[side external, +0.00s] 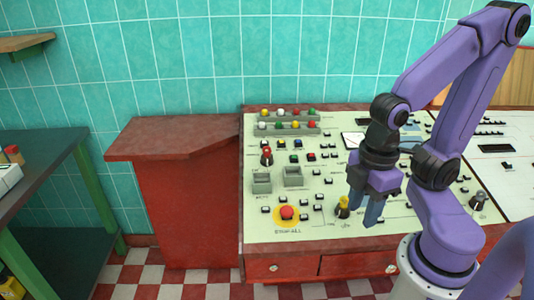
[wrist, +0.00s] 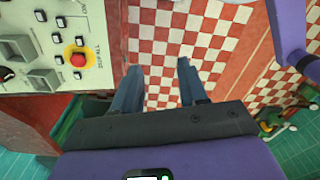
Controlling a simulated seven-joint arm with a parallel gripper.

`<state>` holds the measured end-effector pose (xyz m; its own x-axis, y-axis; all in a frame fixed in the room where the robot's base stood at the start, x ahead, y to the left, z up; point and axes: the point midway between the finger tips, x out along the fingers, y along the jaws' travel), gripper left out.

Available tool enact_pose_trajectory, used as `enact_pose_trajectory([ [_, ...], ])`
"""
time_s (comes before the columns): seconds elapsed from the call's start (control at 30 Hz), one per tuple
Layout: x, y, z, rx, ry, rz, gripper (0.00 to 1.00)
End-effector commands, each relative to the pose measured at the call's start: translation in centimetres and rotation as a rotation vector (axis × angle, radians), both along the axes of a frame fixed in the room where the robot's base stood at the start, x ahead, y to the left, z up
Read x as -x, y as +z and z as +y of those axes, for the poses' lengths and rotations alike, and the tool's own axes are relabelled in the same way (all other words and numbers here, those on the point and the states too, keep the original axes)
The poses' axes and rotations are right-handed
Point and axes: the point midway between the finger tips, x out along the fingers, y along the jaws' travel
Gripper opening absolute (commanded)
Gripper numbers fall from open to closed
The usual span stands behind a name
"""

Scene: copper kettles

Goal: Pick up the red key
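No red key can be made out for certain. My gripper (side external: 366,208) hangs over the front right part of the panel, right of the red items. In the wrist view my gripper (wrist: 158,66) is open, its fingers apart with only checkered floor seen between them.
A yellow-based knob (side external: 343,207) stands close left of my fingers. Rows of coloured knobs (side external: 288,124) line the panel's back. Two grey boxes (side external: 292,177) rise from its left part. A red counter (side external: 170,138) adjoins on the left, and red drawers (side external: 293,268) are below.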

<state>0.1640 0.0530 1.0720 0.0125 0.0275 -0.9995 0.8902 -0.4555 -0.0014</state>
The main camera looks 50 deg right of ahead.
Motion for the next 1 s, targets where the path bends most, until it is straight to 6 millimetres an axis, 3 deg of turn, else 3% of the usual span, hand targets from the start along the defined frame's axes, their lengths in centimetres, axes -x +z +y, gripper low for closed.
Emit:
enact_pose_trajectory([
  [0.27, -0.4, -0.1, 0.1, 0.002, -0.058, 0.022, 0.43],
  [0.47, -2.7, -0.4, 0.6, -0.001, -0.394, 0.146, 0.43],
  [0.77, -9.0, -1.0, 1.1, -0.059, -1.049, 0.402, 0.43],
  [1.0, -15.7, -1.6, -0.7, -0.163, -1.558, 0.617, 0.43],
])
